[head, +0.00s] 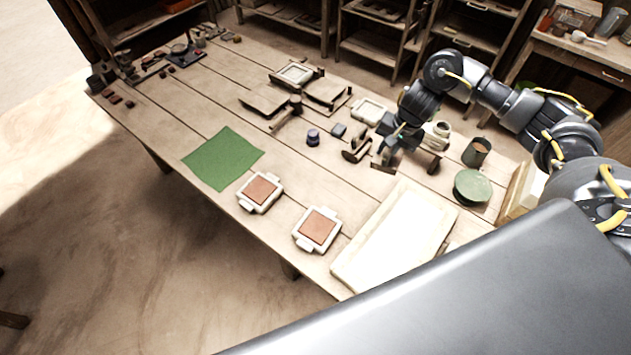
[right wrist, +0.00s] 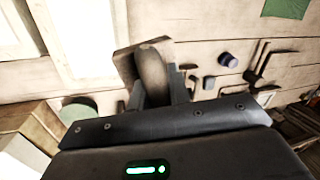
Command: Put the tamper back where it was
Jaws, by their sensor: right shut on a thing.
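My right gripper (head: 390,148) is over the right part of the table, behind the white tray. In the right wrist view its fingers (right wrist: 158,90) are shut on the tamper (right wrist: 152,68), around its rounded wooden handle. The tamper's flat square plate (right wrist: 126,62) is beyond the fingertips. In the head view the tamper (head: 384,163) shows partly below the gripper, close to the table top. I cannot tell whether the plate touches the wood. My left gripper is not in view.
A wooden tool (head: 356,150) lies just left of the tamper. A dark jar (head: 313,137) and a small grey block (head: 338,130) are farther left. The white tray (head: 350,262) is in front. A mug (head: 477,152) and green disc (head: 472,187) stand right. Bare planks surround the green cloth (head: 222,158).

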